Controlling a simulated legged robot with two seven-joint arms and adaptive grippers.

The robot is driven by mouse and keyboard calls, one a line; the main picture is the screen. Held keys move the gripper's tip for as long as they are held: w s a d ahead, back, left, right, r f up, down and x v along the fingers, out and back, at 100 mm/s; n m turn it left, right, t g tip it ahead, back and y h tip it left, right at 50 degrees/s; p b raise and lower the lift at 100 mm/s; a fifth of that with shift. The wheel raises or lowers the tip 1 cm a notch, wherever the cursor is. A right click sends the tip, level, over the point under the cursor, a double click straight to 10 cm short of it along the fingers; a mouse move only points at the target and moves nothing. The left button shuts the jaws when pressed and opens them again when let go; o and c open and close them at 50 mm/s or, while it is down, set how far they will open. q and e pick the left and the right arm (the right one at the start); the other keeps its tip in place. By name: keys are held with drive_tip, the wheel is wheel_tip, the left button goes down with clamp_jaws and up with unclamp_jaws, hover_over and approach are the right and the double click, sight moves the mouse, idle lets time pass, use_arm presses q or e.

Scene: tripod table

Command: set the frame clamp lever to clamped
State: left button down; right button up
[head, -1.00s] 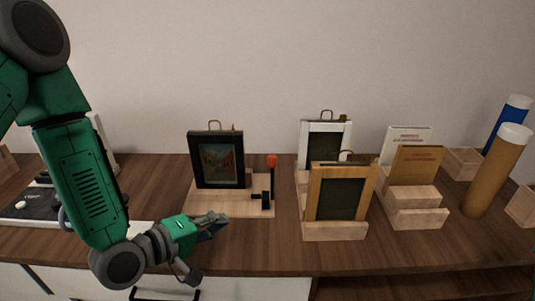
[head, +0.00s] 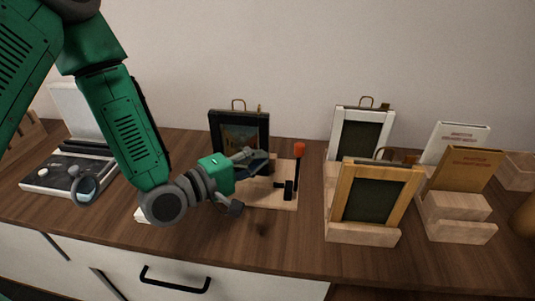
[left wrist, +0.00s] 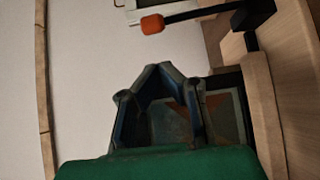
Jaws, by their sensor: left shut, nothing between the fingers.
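The frame clamp lever is a black rod with an orange knob (head: 300,148). It stands upright at the right side of a pale wooden base (head: 285,201). The knob also shows in the left wrist view (left wrist: 152,24). A black picture frame (head: 240,113) stands on the base, its lower part hidden behind my gripper. My left gripper (head: 260,158) is shut and empty, in front of the frame and left of the lever, apart from the knob. Its fingertips (left wrist: 158,68) show before the picture in the left wrist view. My right gripper is not in view.
A white frame (head: 390,115) and a light wood frame (head: 418,170) stand on holders at the right. Books (head: 470,165) stand in a stepped holder farther right. A dark tray-like device (head: 68,172) lies at the left. The table front before the base is clear.

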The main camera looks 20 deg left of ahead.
sight(298, 169)
use_arm(q)
drive_tip(key=x, duration=0.8)
drive_tip(key=shift+d, duration=0.15)
